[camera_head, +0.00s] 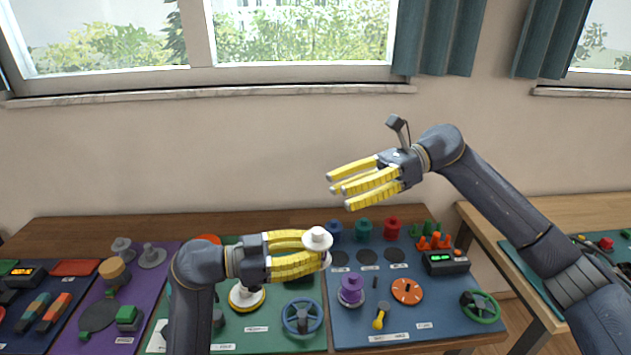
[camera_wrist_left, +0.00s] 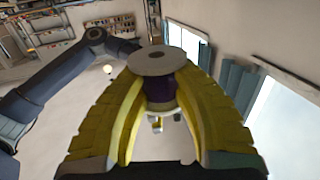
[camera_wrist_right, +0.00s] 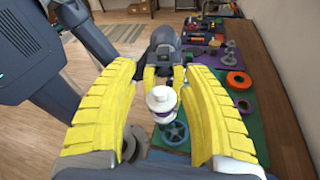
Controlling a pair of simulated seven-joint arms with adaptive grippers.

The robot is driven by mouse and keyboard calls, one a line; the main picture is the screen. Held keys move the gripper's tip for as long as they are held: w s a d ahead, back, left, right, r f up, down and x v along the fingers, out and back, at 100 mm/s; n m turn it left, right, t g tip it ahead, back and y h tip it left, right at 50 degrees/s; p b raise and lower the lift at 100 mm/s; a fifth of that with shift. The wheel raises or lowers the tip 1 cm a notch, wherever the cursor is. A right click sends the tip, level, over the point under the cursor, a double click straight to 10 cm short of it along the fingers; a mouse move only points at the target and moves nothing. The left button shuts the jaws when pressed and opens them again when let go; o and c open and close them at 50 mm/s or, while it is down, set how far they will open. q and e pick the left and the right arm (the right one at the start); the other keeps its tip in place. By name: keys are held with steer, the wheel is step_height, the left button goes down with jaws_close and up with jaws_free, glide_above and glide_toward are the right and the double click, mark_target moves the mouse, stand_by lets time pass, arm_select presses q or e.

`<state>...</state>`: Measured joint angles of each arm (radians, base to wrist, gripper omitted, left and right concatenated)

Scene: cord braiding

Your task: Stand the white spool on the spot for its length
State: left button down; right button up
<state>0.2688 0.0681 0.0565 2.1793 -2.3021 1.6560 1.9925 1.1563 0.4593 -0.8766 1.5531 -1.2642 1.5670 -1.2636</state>
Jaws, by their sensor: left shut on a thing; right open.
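The white spool (camera_head: 318,238) is held upright above the boards by my left gripper (camera_head: 308,254), whose yellow fingers are shut around its middle. In the left wrist view its pale top flange (camera_wrist_left: 158,60) shows, with a dark purple band beneath it between the fingers. The right wrist view also shows the spool (camera_wrist_right: 161,98), beyond the right fingertips. My right gripper (camera_head: 340,190) is open and empty, higher up and to the right of the spool. Dark round spots (camera_head: 367,256) lie in a row on the blue board (camera_head: 430,325); length labels are not readable.
Blue (camera_head: 334,231), teal (camera_head: 363,229) and red (camera_head: 392,227) spools stand behind the spots. A purple spool (camera_head: 350,290), an orange disc (camera_head: 407,291) and a yellow-handled piece (camera_head: 380,316) are in front. A blue handwheel (camera_head: 302,317) sits on the green board.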

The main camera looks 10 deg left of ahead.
mark_target(314, 230)
steer(key=s+a+n+h, duration=0.1)
steer(key=n, duration=0.1)
steer(key=s+a+n+h, duration=0.1)
steer(key=a+n+h, duration=0.1)
steer(key=s+a+n+h, duration=0.1)
steer(key=a+n+h, duration=0.1)
steer(key=shift+s+r+t, duration=0.25)
steer(key=shift+r+t, duration=0.15)
steer(key=shift+w+a+f+n+t+h, duration=0.1)
steer(key=shift+f+n+t+h, duration=0.9)
steer(key=shift+f+n+h, duration=0.55)
steer(key=shift+f+n+t+h, duration=1)
steer(key=shift+f+n+h, duration=0.35)
steer(key=shift+f, duration=0.35)
steer(key=shift+w+a+f+n+t+h, duration=0.1)
steer(key=shift+f+n+t+h, duration=0.9)
steer(key=shift+f+n+h, duration=0.45)
steer(key=shift+f, duration=0.2)
